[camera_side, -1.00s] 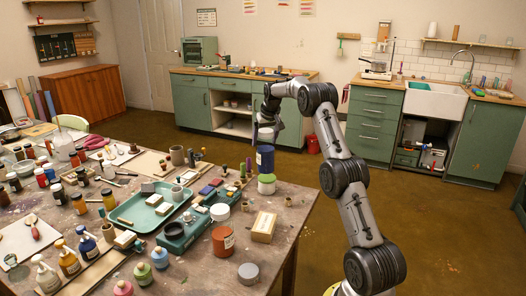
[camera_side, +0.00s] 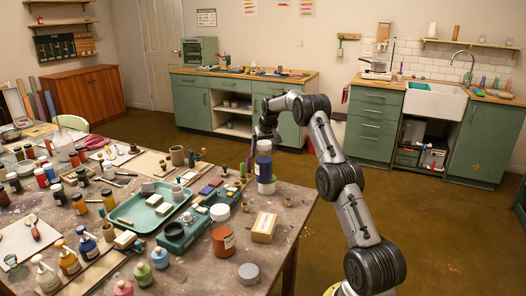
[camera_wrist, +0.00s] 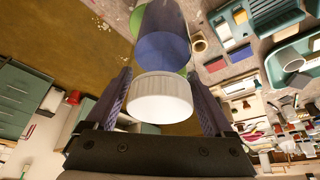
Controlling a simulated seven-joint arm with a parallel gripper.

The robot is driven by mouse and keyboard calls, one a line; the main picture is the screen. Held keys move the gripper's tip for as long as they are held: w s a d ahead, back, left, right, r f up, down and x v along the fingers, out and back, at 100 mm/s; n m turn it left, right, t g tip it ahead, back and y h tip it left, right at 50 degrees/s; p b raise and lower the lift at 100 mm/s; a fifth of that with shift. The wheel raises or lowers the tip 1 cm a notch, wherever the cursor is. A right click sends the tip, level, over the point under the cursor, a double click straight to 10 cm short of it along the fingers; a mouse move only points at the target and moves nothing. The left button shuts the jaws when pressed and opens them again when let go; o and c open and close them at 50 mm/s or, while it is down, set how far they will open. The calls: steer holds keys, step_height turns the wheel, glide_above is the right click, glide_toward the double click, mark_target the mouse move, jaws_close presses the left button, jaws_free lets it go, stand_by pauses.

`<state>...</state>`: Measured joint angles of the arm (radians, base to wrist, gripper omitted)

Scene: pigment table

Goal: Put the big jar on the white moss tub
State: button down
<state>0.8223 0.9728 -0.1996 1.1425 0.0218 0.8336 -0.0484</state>
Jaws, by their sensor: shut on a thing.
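The big jar is a blue cylinder (camera_side: 264,168) with a white lid (camera_side: 264,146). It stands upright at the table's far right edge. My gripper (camera_side: 265,136) comes from above and is shut on the jar. In the wrist view, the white lid (camera_wrist: 160,98) lies between the fingers of my gripper (camera_wrist: 163,88), with the blue body beyond. The white moss tub (camera_side: 266,188) shows low behind or under the jar. Its green top is mostly hidden in the side view, but green shows beside the jar in the wrist view. I cannot tell whether the jar touches the tub.
A small wooden box (camera_side: 264,228), a rust-red jar (camera_side: 223,241) and a grey lidded tin (camera_side: 248,272) stand nearer on the table. A teal tray (camera_side: 150,213) and several bottles crowd the left.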

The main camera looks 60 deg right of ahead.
jaws_free()
steer(key=shift+r, duration=0.3)
steer(key=v, duration=1.1)
steer(key=s+a+r+n, duration=0.1)
steer(key=s+a+r, duration=0.15)
steer(key=a, duration=0.65)
steer(key=s+a+r+n+t+y, duration=0.15)
steer(key=a+r, duration=0.25)
steer(key=a, duration=0.5)
steer(key=s+a+r+n+h, duration=0.15)
steer(key=a+r, duration=0.25)
steer(key=a, duration=0.5)
steer(key=s+a+f+n+y, duration=0.2)
steer(key=s+a+n, duration=0.1)
steer(key=s+a, duration=0.9)
steer(key=s+a+f+n+y, duration=0.1)
steer(key=s+a+f+n, duration=0.1)
steer(key=s+a+f, duration=0.4)
steer(key=s+t, duration=0.1)
steer(key=s, duration=0.2)
steer(key=shift+a, duration=0.4)
